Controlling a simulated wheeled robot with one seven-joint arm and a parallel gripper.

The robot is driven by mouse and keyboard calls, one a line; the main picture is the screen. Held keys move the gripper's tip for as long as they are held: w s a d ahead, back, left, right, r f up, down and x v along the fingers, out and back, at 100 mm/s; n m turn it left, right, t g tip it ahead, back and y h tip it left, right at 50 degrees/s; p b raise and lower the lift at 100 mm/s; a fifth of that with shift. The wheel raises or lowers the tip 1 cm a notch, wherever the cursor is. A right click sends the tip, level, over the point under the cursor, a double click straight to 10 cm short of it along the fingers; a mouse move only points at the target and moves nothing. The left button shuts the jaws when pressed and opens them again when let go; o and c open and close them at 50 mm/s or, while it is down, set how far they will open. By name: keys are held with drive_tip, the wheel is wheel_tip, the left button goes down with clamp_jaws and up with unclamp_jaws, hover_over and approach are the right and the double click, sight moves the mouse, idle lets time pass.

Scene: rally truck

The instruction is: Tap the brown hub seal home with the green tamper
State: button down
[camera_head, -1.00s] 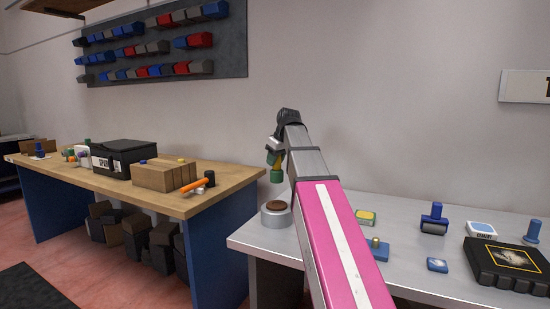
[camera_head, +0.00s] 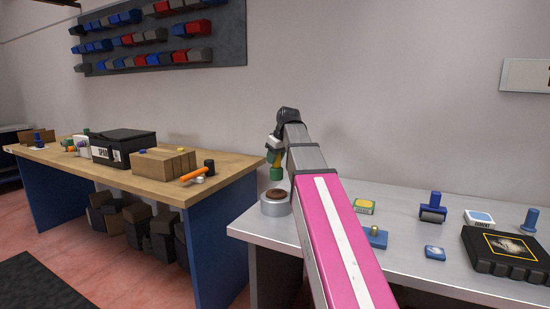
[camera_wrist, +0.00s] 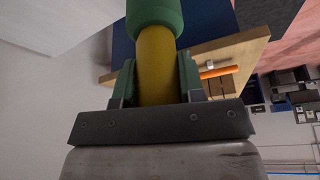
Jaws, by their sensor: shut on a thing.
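My gripper (camera_wrist: 157,85) is shut on the yellow handle of the green tamper (camera_wrist: 155,18), seen close in the wrist view. In the head view the green tamper (camera_head: 274,174) hangs from the gripper with its green head low. The brown hub seal (camera_head: 276,193) sits on top of the round silver hub (camera_head: 275,207) at the left end of the grey table. The tamper's head is just above the seal in the picture; I cannot tell whether they touch. The wrist view does not show the seal or the hub.
The grey table (camera_head: 470,261) also holds a blue roller tool (camera_head: 432,208), a black case (camera_head: 512,253) and several small boxes on the right. A wooden bench (camera_head: 110,175) with a black box (camera_head: 123,148) stands to the left. My arm hides part of the grey table.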

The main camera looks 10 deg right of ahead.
sight(275, 171)
wheel_tip(275, 171, down, 6)
drive_tip(key=shift+r, duration=1.65)
drive_tip(key=shift+r, duration=0.1)
drive_tip(key=shift+r, duration=1.25)
drive_tip(key=shift+f, duration=1.5)
drive_tip(key=shift+r, duration=0.1)
drive_tip(key=shift+r, duration=1.2)
